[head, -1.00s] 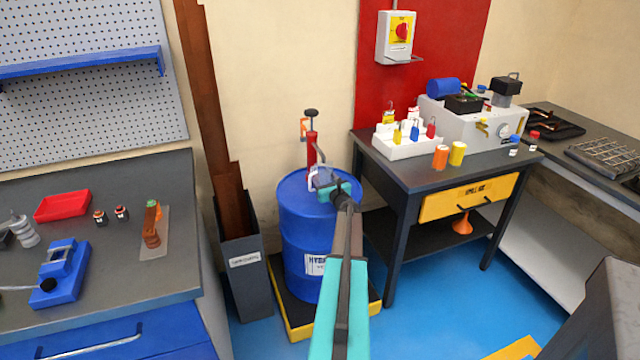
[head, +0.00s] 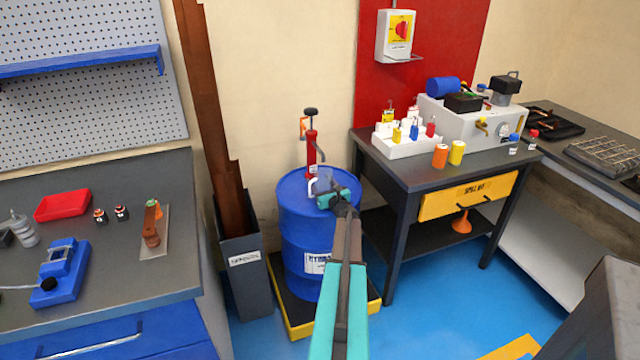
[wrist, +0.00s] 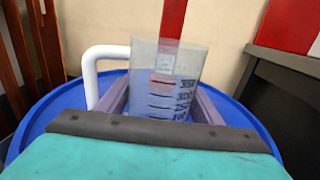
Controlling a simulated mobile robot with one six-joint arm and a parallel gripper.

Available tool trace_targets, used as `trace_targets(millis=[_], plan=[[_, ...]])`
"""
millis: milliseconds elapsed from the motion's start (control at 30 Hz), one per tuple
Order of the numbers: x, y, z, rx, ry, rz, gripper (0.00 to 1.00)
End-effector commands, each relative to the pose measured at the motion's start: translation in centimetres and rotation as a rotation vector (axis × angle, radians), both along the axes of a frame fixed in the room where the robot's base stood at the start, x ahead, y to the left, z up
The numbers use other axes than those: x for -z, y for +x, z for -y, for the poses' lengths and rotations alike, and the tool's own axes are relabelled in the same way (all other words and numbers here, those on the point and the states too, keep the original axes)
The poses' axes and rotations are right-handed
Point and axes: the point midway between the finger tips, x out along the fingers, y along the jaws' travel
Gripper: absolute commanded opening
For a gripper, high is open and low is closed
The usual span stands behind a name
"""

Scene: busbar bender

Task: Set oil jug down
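The oil jug (wrist: 167,75) is a clear measuring jug with printed marks and a white handle on its left side. It stands about upright over the lid of the blue drum (head: 290,199). My gripper (wrist: 160,112) has one finger on each side of the jug and is shut on it. In the head view my gripper (head: 329,194) is at the drum top and hides most of the jug; the white handle shows beside it. The jug's base is hidden, so I cannot tell whether it touches the lid.
A red hand pump (head: 311,150) rises from the drum behind the jug. A dark cart (head: 400,172) with a white bottle tray (head: 405,147) stands to the right. A grey bin (head: 245,275) with copper-brown bars is left of the drum. The lid's left part is clear.

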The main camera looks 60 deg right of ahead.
Motion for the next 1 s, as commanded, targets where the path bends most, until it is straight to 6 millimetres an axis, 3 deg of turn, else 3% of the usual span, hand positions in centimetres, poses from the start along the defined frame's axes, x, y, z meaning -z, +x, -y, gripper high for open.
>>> trace_targets(millis=[67, 633, 1000], plan=[[0.0, 0.0, 0.0, 0.000, 0.000, 0.000, 0.75], [-0.5, 0.1, 0.0, -0.001, 0.000, 0.000, 0.75], [-0.3, -3.0, -2.0, 0.001, 0.001, 0.001, 0.75]])
